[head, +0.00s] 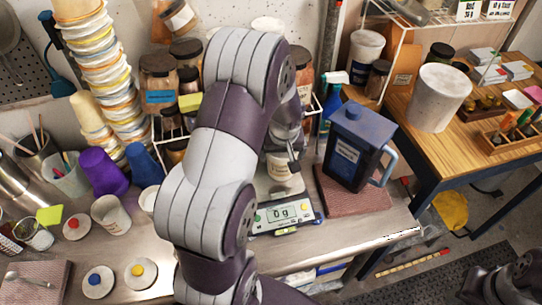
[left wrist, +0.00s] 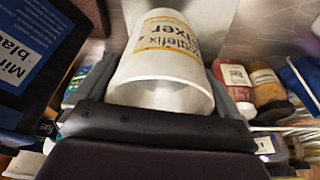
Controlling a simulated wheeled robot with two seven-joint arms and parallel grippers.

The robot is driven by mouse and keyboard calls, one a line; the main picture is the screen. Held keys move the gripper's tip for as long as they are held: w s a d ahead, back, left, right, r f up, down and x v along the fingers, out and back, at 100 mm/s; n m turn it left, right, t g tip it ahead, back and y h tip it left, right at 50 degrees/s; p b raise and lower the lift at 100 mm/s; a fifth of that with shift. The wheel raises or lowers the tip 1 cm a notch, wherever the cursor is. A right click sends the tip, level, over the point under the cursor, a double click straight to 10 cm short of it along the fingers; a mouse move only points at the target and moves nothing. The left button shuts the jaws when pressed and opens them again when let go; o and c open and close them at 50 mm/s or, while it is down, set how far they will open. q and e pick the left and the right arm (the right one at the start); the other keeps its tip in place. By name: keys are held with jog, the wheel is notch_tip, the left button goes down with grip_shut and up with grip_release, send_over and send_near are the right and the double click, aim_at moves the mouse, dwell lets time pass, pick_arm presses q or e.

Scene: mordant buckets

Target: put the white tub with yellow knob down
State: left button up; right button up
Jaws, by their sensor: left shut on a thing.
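My left gripper (head: 285,155) is shut on a white tub (head: 278,167), which is partly hidden by my arm in the head view. The tub is over or at the digital scale (head: 285,216), whose display reads 0 g. In the left wrist view the tub (left wrist: 165,60) sits between the fingers, with yellow and dark lettering upside down. No yellow knob shows on this tub. A loose white disc with a yellow knob (head: 140,271) lies at the front left. Part of my right arm shows at the lower right; its finger state is unclear.
A dark blue jug (head: 354,145) stands on a reddish mat (head: 345,198) right of the scale. Purple (head: 102,171) and blue (head: 144,164) cups, jars and tall stacked cups (head: 108,75) crowd the left and back. Bare steel bench (head: 350,232) runs along the front edge.

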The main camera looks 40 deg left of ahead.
pick_arm(q)
jog(key=a, duration=0.1)
jog(key=f, duration=0.1)
jog(key=a+p, duration=0.1)
jog(key=shift+w+a+f, duration=0.2)
jog(key=shift+a+f, duration=0.05)
jog(key=shift+a, duration=0.1)
jog(key=shift+s+a+f, duration=0.1)
jog(key=shift+s+a, duration=0.1)
jog(key=shift+s+f, duration=0.2)
jog(key=shift+f, duration=0.05)
notch_tip(320, 180, down, 3)
jog(key=shift+f, duration=0.1)
jog(key=shift+w+a+f, duration=0.15)
jog(key=shift+w+f, duration=0.1)
jog(key=shift+f, duration=0.15)
jog(key=shift+s+b, duration=0.2)
jog(key=shift+b, duration=0.1)
jog(key=o, duration=0.8)
jog(key=shift+w+f, duration=0.1)
